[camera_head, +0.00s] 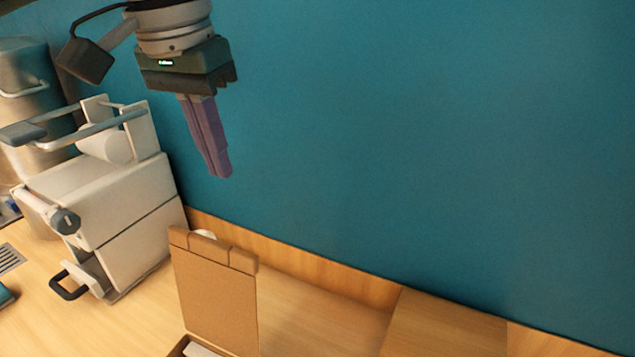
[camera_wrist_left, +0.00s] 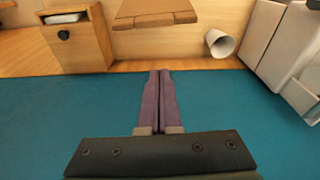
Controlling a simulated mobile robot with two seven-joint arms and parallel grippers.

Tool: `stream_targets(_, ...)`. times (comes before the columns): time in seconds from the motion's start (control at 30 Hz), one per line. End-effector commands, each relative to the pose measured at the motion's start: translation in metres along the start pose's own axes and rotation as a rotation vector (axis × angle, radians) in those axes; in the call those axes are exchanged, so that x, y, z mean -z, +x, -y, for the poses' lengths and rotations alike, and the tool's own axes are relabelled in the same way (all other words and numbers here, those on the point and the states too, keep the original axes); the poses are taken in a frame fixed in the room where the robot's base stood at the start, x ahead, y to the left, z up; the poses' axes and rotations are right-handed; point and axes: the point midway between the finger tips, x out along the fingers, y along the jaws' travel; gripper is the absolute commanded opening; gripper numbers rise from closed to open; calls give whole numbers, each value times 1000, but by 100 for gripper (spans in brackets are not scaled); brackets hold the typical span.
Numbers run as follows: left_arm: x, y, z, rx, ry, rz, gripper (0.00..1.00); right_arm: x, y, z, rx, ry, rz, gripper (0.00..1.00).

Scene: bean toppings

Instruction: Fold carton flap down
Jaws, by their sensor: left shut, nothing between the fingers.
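The brown carton (camera_head: 186,347) is at the bottom of the head view, mostly cut off by the frame edge. Its flap (camera_head: 215,295) stands upright, with a folded lip along its top edge. The flap's brown edge also shows at the top of the left wrist view (camera_wrist_left: 155,14). My left gripper (camera_head: 223,174) points down, high in front of the blue wall and above the flap, apart from it. Its purple fingers are shut together with nothing between them, as the left wrist view (camera_wrist_left: 161,74) also shows. My right gripper is not in view.
A white machine (camera_head: 105,200) with handles stands left of the carton, beside a metal container (camera_head: 35,75). A white cup (camera_wrist_left: 220,43) lies behind the flap. A wooden box (camera_wrist_left: 80,42) with a dark knob is at left in the wrist view. The blue wall (camera_head: 420,140) bounds the counter.

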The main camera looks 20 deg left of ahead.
Motion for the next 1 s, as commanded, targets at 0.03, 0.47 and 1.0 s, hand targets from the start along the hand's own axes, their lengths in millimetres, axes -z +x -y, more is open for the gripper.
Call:
stream_targets(0.03,-1,5,0,1,1,5,0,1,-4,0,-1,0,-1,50)
stream_targets(0.47,-1,84,-1,0,3,3,0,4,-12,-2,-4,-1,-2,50)
stream_targets(1.0,-39,77,0,1,6,0,0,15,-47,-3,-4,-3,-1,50)
